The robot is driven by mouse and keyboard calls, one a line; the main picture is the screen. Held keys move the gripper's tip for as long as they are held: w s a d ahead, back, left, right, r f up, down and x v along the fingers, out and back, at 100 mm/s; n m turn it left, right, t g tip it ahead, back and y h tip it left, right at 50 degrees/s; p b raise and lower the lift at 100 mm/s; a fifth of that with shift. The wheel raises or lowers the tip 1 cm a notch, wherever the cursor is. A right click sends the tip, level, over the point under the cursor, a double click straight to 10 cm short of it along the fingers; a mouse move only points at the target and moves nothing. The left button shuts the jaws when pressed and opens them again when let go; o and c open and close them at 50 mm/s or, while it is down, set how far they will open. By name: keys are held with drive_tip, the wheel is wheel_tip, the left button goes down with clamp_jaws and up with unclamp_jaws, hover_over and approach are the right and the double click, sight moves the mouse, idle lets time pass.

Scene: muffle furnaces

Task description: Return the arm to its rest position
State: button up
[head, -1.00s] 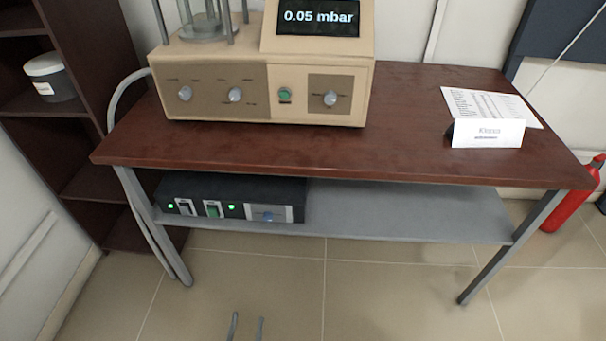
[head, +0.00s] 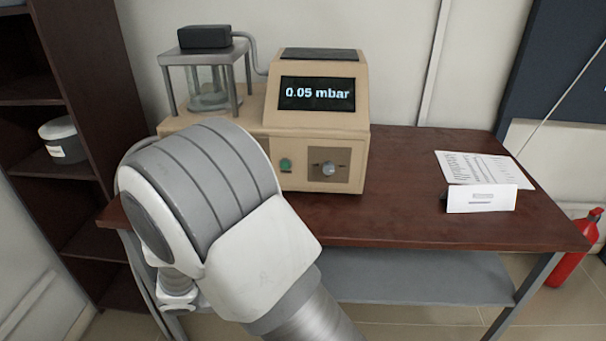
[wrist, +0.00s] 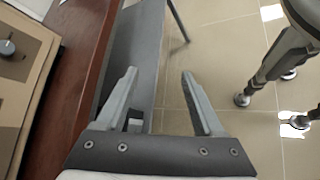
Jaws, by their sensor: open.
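My arm (head: 215,215) is raised and bent in the head view, in front of the left part of the table. The gripper itself does not show in the head view now.
The dark red table (head: 400,205) bears the beige device (head: 320,150), a paper sheet (head: 485,168) and a white card (head: 482,199). Below is a grey shelf (head: 420,278). A dark bookcase (head: 90,130) stands left, a red extinguisher (head: 572,255) right. Floor in front is open.

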drive_tip(key=s+d+r+m+y+p, duration=0.2)
drive_tip(key=d+r+m, duration=0.3)
drive_tip(key=r, duration=0.4)
drive_tip(key=s+d+r+m+t+y+p, duration=0.1)
drive_tip(key=s+d+r+m+y, duration=0.4)
drive_tip(key=r, duration=0.5)
drive_tip(key=s+d+r+m+y+p, duration=0.3)
drive_tip(key=d+r, duration=0.3)
drive_tip(key=r, duration=0.4)
drive_tip(key=shift+s+d+m+y, duration=0.35)
drive_tip(key=shift+s+m, duration=0.2)
drive_tip(key=shift+m, duration=0.35)
drive_tip(key=shift+w+r, duration=0.1)
